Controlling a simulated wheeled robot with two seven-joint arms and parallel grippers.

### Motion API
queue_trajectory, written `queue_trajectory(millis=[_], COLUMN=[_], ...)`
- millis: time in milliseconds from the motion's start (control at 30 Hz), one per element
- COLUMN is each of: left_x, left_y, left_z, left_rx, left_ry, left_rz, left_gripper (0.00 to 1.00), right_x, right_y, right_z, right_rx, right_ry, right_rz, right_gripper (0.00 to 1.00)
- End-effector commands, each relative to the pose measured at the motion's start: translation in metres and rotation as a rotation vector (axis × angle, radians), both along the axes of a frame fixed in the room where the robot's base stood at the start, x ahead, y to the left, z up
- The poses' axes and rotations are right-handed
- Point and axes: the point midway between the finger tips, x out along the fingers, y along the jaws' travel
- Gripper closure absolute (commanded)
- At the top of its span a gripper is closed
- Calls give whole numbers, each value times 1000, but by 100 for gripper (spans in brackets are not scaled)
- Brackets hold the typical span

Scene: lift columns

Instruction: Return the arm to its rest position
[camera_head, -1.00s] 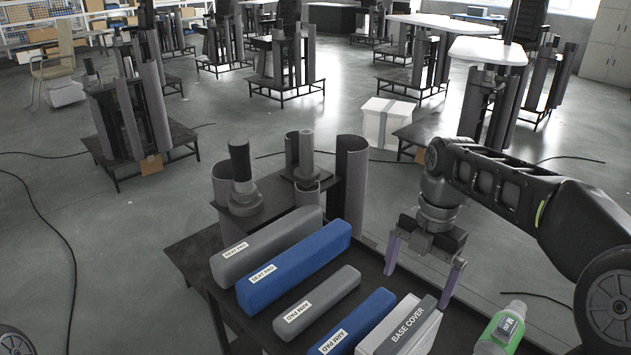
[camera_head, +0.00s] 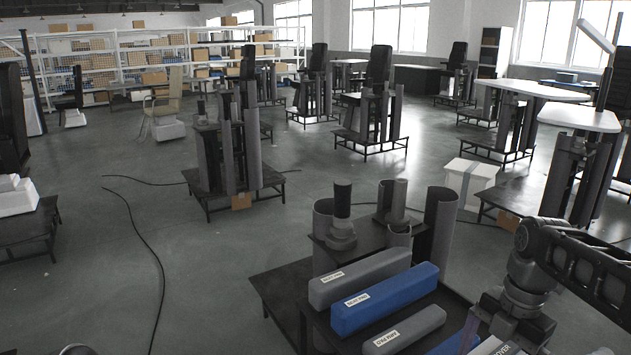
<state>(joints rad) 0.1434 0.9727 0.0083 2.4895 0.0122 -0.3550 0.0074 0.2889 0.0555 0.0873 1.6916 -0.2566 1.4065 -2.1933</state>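My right arm (camera_head: 585,265) comes in from the right edge, in the camera_head view. Its gripper (camera_head: 502,335) hangs at the lower right, beside the front right of the pad table. One purple-grey finger shows; the other falls below the picture edge. The visible finger stands well out from the gripper's middle, so it looks open. My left gripper is not in view.
The dark table (camera_head: 275,285) holds a grey seat pad (camera_head: 365,277), a blue seat pad (camera_head: 390,297), a grey arm pad (camera_head: 405,330) and upright column parts (camera_head: 440,225). A white box (camera_head: 468,182) stands behind. Open floor (camera_head: 220,270) lies left, with a cable.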

Motion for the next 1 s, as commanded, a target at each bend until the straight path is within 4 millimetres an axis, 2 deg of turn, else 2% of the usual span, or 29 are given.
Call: queue_trajectory(millis=[367, 567, 667, 700, 767, 800, 867, 900, 967, 1000], left_x=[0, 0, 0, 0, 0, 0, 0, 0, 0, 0], left_y=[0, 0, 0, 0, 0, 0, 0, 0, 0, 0], left_z=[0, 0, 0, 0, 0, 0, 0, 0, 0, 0], left_rx=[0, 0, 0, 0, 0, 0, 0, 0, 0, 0], left_ry=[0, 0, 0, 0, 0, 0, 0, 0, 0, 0], left_rz=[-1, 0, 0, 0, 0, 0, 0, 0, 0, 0], left_gripper=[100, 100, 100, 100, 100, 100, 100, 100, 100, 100], right_x=[23, 34, 34, 33, 26, 18, 0, -15, -41, -61], right_y=[33, 68, 94, 107, 129, 146, 174, 192, 216, 230], right_z=[-66, -127, -168, -187, -219, -244, -282, -306, -338, -356], right_rx=[37, 74, 98, 111, 129, 141, 154, 159, 161, 157], right_ry=[14, 39, 64, 79, 111, 138, 189, 226, 282, 318], right_rz=[-193, -394, -537, -609, -738, -844, -1025, -1156, -1362, -1496], right_gripper=[0, 0, 0, 0, 0, 0, 0, 0, 0, 0])
